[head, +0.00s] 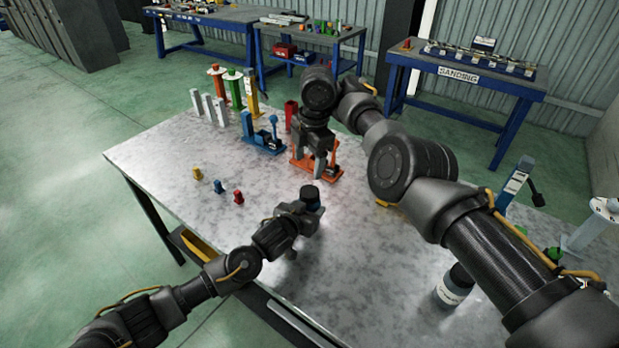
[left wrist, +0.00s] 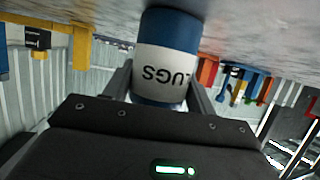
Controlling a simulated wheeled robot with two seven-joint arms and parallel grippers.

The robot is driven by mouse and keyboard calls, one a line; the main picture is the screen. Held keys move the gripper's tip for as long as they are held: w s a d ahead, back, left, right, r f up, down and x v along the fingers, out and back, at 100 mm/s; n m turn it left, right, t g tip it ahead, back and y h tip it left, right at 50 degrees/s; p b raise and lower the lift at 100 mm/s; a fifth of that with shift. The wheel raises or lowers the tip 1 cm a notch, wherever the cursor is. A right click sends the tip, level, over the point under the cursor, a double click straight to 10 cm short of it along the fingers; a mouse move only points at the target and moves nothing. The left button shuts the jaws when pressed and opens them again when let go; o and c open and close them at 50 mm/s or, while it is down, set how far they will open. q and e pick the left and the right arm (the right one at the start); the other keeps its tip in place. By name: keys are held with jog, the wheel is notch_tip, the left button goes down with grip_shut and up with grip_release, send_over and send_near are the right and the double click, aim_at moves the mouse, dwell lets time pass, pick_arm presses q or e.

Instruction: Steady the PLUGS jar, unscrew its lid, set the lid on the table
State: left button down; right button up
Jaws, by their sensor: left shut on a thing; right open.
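The PLUGS jar (head: 315,208) stands on the metal table with a dark lid (head: 310,191) on top. In the left wrist view, which looks upside down, the blue jar (left wrist: 170,28) shows a white label reading "LUGS". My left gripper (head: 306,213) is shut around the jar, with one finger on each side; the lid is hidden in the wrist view. My right gripper (head: 318,168) is open and points down beyond the jar, above and in front of an orange fixture. It is apart from the jar and lid.
The orange fixture (head: 328,173) and a blue fixture (head: 263,146) stand behind the jar. Small yellow, blue and red pegs (head: 218,187) stand to the left. Another dark-lidded jar (head: 450,292) stands near my right arm. The tabletop (head: 265,262) in front of my left gripper is clear.

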aim_at(310, 193)
jog(key=m, duration=1)
jog(key=s+m, duration=0.1)
jog(key=m, duration=1)
jog(key=s+m+h, duration=0.1)
jog(key=m, duration=1)
jog(key=shift+d+f, duration=0.15)
jog(key=shift+f, duration=0.1)
jog(key=shift+f, duration=0.1)
jog(key=shift+f, duration=3.9)
